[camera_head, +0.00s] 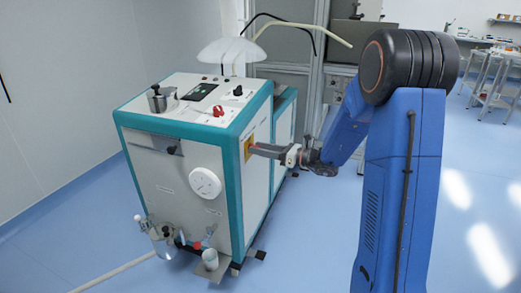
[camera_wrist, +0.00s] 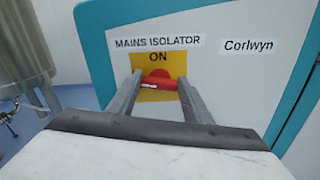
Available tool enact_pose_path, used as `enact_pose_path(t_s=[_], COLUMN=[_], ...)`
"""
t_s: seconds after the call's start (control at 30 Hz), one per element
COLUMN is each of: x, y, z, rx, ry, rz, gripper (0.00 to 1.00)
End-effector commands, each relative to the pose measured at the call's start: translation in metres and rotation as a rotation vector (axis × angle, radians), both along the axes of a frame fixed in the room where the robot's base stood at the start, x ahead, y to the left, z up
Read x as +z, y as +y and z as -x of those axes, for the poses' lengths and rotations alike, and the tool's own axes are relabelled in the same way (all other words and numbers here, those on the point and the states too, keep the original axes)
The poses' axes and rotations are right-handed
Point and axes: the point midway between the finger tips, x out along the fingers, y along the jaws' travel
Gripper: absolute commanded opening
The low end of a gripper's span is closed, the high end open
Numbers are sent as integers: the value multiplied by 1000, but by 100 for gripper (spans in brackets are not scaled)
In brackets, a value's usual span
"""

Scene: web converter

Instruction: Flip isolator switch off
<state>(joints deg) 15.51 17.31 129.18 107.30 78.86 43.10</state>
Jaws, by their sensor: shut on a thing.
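The isolator switch is a red handle (camera_wrist: 160,83) on a yellow plate (camera_wrist: 152,63) on the machine's side panel. In the wrist view the handle lies about horizontal, under the words MAINS ISOLATOR and ON. My gripper (camera_wrist: 157,84) is shut on the red handle, with one finger at each end of it. In the head view my gripper (camera_head: 252,147) reaches the yellow plate (camera_head: 249,142) from the right. The fingers hide the handle there.
The white and teal machine (camera_head: 228,170) stands left of my arm. Its top carries a red knob (camera_head: 218,111) and a metal pot (camera_head: 157,99). A glass vessel (camera_head: 163,241) and a white cup (camera_head: 210,259) are low at its front. Blue floor is open at right.

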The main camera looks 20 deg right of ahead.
Motion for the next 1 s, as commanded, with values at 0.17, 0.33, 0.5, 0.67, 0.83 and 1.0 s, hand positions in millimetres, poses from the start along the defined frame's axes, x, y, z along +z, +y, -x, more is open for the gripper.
enact_pose_path(t_s=[0.17, 0.33, 0.5, 0.67, 0.83, 1.0], x=[0, 0, 0, 0, 0, 0], y=[0, 0, 0, 0, 0, 0], z=[1, 1, 1, 1, 1, 1], rx=[0, 0, 0, 0, 0, 0], ry=[-101, -163, -173, -173, -172, -172], rz=[73, 119, 126, 126, 125, 125], gripper=[23, 23, 23, 23, 64, 64])
